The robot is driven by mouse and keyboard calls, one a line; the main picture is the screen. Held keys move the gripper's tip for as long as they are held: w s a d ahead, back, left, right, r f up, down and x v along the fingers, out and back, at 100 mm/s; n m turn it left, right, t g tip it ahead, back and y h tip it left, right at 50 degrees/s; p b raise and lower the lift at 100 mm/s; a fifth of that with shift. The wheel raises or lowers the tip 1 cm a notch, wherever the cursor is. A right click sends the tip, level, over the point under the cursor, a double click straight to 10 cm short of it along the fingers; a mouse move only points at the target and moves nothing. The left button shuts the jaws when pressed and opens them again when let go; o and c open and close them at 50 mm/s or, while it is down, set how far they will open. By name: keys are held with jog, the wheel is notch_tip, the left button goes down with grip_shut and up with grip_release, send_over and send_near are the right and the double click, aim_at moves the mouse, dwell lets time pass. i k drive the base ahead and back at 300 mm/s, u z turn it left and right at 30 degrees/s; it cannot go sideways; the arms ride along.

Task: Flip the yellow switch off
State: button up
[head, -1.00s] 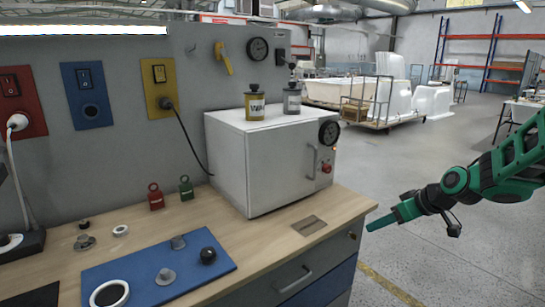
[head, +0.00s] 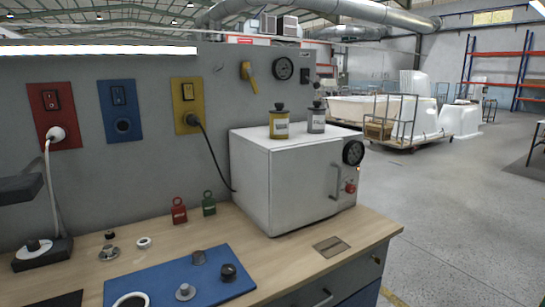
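The yellow switch plate (head: 187,105) is fixed to the grey back panel above the bench, to the right of the blue plate. Its small black-framed rocker switch (head: 187,91) sits near the top; which way it is tipped is too small to tell. A black plug (head: 193,119) is in the socket below it, and its cord hangs down behind the white box. My gripper is not in view.
A red plate (head: 53,117) with a white plug and a blue plate (head: 121,111) carry similar switches. A white box (head: 285,185) with two cans on top stands right of the yellow plate. Red (head: 179,211) and green (head: 209,204) padlocks stand below. A blue mat (head: 200,277) holds several knobs.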

aim_at(187, 87)
jog(key=k, duration=1.3)
jog(key=z, duration=0.2)
jog(key=i, duration=1.15)
jog(key=u, duration=0.45)
jog(key=i, duration=0.6)
jog(key=u, duration=0.4)
